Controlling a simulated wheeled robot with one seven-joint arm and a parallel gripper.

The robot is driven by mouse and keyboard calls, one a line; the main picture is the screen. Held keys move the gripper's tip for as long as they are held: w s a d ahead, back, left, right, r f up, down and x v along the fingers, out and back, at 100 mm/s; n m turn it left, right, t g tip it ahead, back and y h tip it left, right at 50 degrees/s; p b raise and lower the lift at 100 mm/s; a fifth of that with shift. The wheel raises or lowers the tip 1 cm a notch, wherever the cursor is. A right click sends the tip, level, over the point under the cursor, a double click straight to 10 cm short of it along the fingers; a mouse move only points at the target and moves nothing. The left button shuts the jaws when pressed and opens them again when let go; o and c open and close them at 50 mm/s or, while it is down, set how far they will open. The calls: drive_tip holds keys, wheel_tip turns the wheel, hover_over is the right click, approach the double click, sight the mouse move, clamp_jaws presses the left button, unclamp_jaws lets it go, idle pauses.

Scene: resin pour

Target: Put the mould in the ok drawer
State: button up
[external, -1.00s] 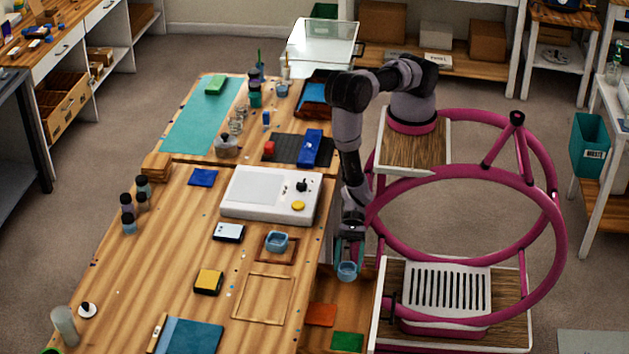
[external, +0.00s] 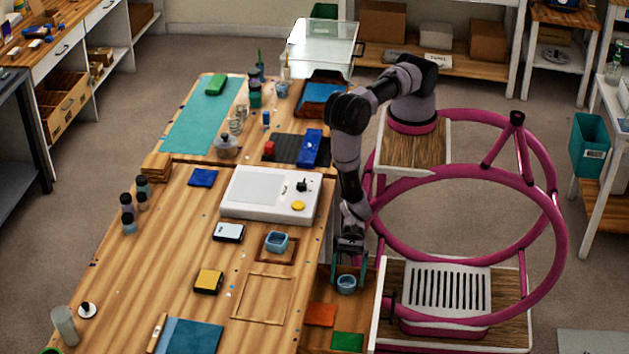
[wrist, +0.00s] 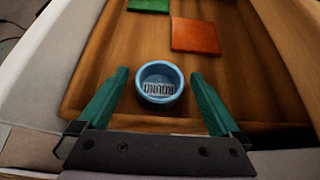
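The small round blue mould (external: 346,284) stands upright on the wooden floor of an open drawer (external: 327,285) beside the workbench. In the wrist view the mould (wrist: 160,83) has a label inside that seems to read ROUND, upside down. My gripper (external: 349,272) is open above it, and its teal fingers (wrist: 158,92) stand either side of the mould with a gap on both sides. An orange card (wrist: 195,36) and a green card (wrist: 149,5) lie in the same drawer. No ok mark on the drawer is readable.
Another blue mould (external: 276,242) sits on a small wooden frame on the workbench (external: 150,270). A white machine (external: 270,194) with a yellow button stands behind it. The drawer walls rise close around my gripper. My pink-railed base stands to the right.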

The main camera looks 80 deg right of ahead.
drive_tip(key=shift+r, duration=0.2)
drive_tip(key=d+r, duration=0.2)
drive_tip(key=shift+d+r, duration=0.3)
drive_tip(key=shift+r, duration=2.9)
